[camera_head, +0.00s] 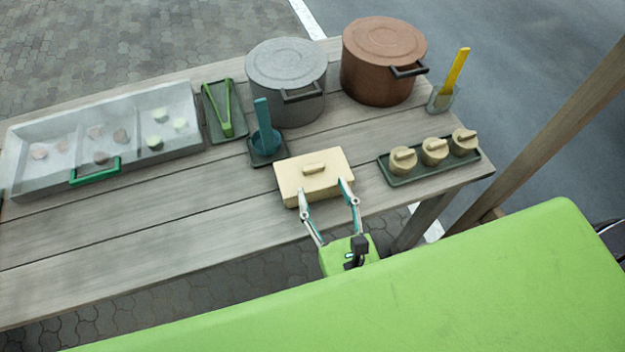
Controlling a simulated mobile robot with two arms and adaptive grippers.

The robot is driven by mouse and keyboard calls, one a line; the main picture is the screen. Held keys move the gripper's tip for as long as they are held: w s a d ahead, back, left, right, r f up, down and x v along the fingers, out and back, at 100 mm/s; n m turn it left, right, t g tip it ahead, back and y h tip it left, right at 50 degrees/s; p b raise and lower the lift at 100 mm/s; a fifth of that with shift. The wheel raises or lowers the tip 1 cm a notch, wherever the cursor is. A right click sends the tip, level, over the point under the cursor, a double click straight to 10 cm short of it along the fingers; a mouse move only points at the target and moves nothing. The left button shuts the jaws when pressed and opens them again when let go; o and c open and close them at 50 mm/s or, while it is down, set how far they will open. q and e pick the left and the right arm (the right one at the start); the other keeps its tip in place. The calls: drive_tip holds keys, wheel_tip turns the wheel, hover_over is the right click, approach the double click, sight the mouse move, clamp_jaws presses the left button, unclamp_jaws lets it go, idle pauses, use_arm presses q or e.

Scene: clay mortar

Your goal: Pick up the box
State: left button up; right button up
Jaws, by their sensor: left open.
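The box (290,174) is cream-coloured, with a lid and a small raised handle (314,169) on top. It sits closed on the wooden table near its front edge, in the middle of the head view. My left gripper (324,190) is open at the near side of the box. Its two thin fingers are spread apart, with the tips overlapping the box's near edge in the picture. I cannot tell whether they touch it. The handle is beyond the fingertips and not between them. My right gripper does not show.
A tray (388,178) with three lidded cream jars stands right of the box. A teal utensil in a holder (266,143), a grey pot (287,75) and a brown pot (383,60) stand behind. Green tongs (226,115) and a grey compartment tray (30,185) are left. The front-left tabletop is clear.

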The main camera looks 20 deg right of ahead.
sight(317, 180)
use_arm(q)
drive_tip(key=w+b, duration=0.1)
drive_tip(key=w, duration=0.4)
drive_tip(key=shift+b, duration=0.35)
drive_tip(key=shift+a, duration=0.1)
clamp_jaws()
drive_tip(key=shift+r, duration=0.1)
